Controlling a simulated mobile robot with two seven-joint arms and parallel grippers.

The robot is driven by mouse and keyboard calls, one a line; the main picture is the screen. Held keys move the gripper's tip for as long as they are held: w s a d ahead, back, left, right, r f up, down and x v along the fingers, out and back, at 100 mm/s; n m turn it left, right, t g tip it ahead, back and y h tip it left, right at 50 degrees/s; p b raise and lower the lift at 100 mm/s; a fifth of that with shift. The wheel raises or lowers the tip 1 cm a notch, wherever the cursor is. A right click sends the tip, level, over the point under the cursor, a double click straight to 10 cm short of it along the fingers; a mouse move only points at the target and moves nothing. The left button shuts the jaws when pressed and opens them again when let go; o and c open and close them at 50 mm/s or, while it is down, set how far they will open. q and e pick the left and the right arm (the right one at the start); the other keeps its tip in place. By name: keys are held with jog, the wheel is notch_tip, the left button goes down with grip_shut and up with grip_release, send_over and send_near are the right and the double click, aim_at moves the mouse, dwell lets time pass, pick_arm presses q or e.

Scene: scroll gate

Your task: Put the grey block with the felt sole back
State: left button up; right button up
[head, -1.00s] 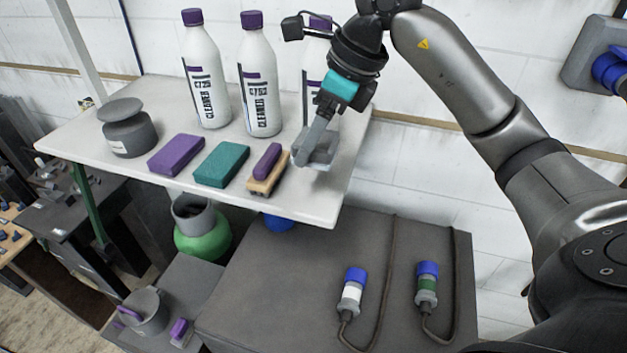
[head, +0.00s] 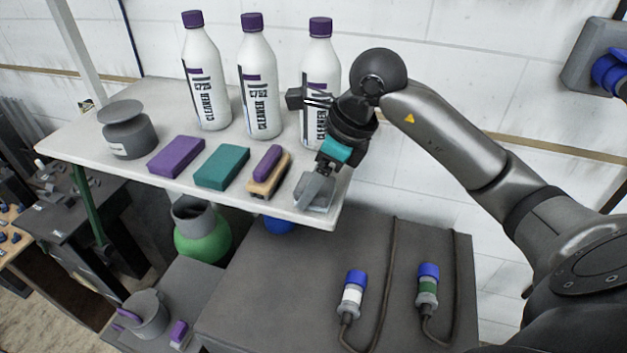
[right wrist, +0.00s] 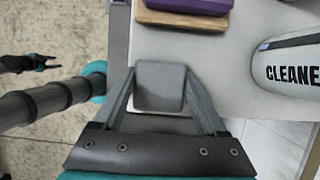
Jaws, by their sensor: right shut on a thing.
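The grey block (right wrist: 160,88) sits between the two fingers of my right gripper (right wrist: 158,100) in the right wrist view, with a finger on each side. In the head view my right gripper (head: 316,192) is shut on it at the shelf's front right corner. The block (head: 322,204) is partly hidden there by the fingers. Its felt sole cannot be made out, nor whether it touches the shelf. A small dark and teal shape at the left of the right wrist view looks like my left gripper (right wrist: 42,63); its jaws are too small to read.
The white shelf (head: 85,165) holds a purple block (head: 176,157), a teal block (head: 221,166), a wooden brush with purple grip (head: 267,168), a grey pot (head: 127,130) and three cleaner bottles (head: 260,85). Two blue-capped connectors (head: 352,290) lie on the grey cabinet below.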

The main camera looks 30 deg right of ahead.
jog(key=shift+f, duration=0.2)
jog(key=o, duration=1.2)
jog(key=shift+o, duration=0.2)
jog(key=shift+r, duration=0.1)
jog(key=shift+r, duration=0.15)
jog(key=v, duration=1.2)
